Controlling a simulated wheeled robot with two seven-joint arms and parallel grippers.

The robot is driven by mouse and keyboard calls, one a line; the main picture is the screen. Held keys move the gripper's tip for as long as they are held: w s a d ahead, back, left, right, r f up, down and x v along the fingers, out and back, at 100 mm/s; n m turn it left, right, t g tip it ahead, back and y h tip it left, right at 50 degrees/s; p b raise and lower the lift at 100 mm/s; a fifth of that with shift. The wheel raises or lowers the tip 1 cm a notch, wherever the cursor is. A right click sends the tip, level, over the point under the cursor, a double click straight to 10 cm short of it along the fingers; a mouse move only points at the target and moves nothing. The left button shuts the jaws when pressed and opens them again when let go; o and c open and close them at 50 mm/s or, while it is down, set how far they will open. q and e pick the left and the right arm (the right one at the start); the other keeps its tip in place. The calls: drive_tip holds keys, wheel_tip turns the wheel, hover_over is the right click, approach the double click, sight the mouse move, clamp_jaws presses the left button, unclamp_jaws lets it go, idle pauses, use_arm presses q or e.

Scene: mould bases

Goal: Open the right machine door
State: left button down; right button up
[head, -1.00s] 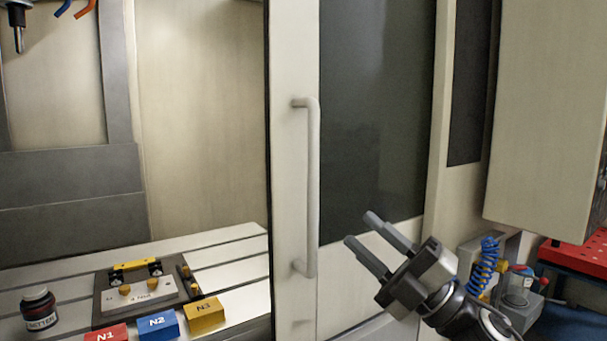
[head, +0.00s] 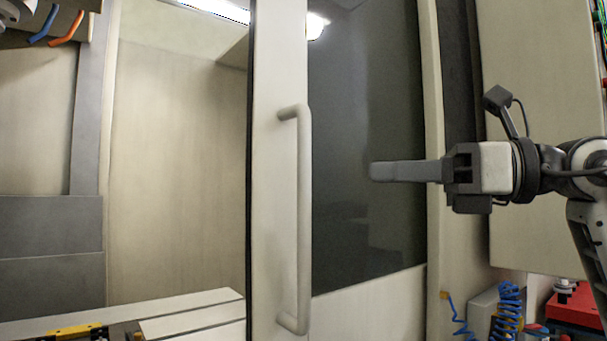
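The right machine door (head: 268,200) is a cream panel with a dark window (head: 365,230). Its upright white bar handle (head: 303,215) is near the door's left edge. The machine's inside shows to the left of that edge. My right gripper (head: 372,171) is to the right of the handle, pointing left, in front of the window and apart from the handle. Its fingers appear one behind the other, so the gap between them is hidden. My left gripper is out of view.
The machine bed (head: 190,310) is at the lower left, with a yellow-and-black part (head: 75,331) on it. A blue coiled hose (head: 508,305) and a red surface (head: 575,312) are at the lower right.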

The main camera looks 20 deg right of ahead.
drive_tip(key=p+x, duration=0.1)
drive_tip(key=x, duration=1)
drive_tip(key=shift+w, duration=0.1)
clamp_jaws()
